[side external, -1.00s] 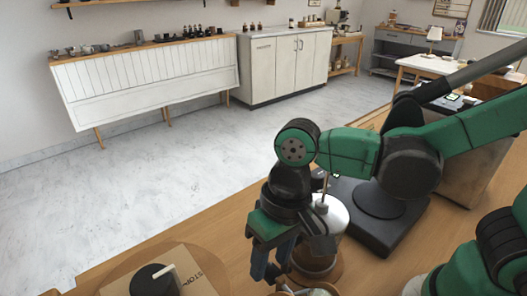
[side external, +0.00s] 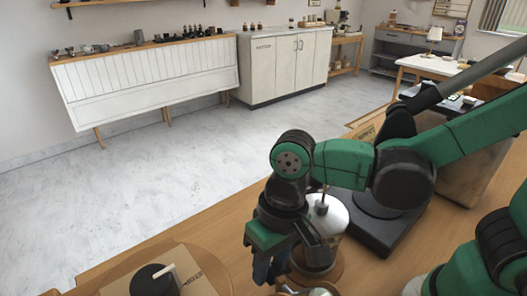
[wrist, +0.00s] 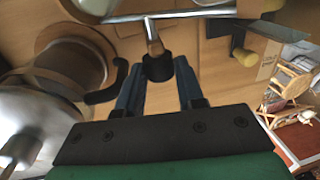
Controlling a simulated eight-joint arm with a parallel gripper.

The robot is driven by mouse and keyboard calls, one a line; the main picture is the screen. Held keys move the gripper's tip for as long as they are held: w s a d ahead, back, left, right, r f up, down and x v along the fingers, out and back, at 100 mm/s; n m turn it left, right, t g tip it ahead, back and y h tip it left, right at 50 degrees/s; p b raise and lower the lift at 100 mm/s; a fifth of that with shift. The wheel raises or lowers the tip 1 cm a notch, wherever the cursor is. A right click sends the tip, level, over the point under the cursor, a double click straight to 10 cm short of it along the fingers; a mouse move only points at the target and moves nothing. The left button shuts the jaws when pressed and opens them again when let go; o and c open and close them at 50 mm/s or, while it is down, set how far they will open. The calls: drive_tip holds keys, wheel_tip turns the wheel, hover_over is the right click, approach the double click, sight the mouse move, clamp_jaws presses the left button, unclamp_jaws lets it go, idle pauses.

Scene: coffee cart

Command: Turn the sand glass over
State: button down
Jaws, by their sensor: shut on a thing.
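My gripper (side external: 268,268) points down over the wooden counter in the side external view, beside a silver-lidded vessel (side external: 326,214). In the wrist view, the dark blue fingers (wrist: 160,78) stand apart with a black, cylinder-like piece (wrist: 158,68) between their tips. In the side external view, the arm and the bottom edge hide what the fingers hold.
The vessel stands close to the right of my gripper; its dark hooked handle (wrist: 108,88) is near one finger in the wrist view. A black round thing with a pale bar (side external: 153,281) sits on cardboard at lower left. A black scale-like base (side external: 385,235) is behind the vessel.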

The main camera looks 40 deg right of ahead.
drive_tip(key=shift+a, duration=0.1)
drive_tip(key=shift+a+h, duration=0.2)
drive_tip(key=shift+h, duration=1.2)
drive_tip(key=shift+a+h, duration=0.15)
drive_tip(key=shift+h, duration=1.25)
drive_tip(key=c, duration=0.8)
unclamp_jaws()
drive_tip(key=shift+c, duration=0.2)
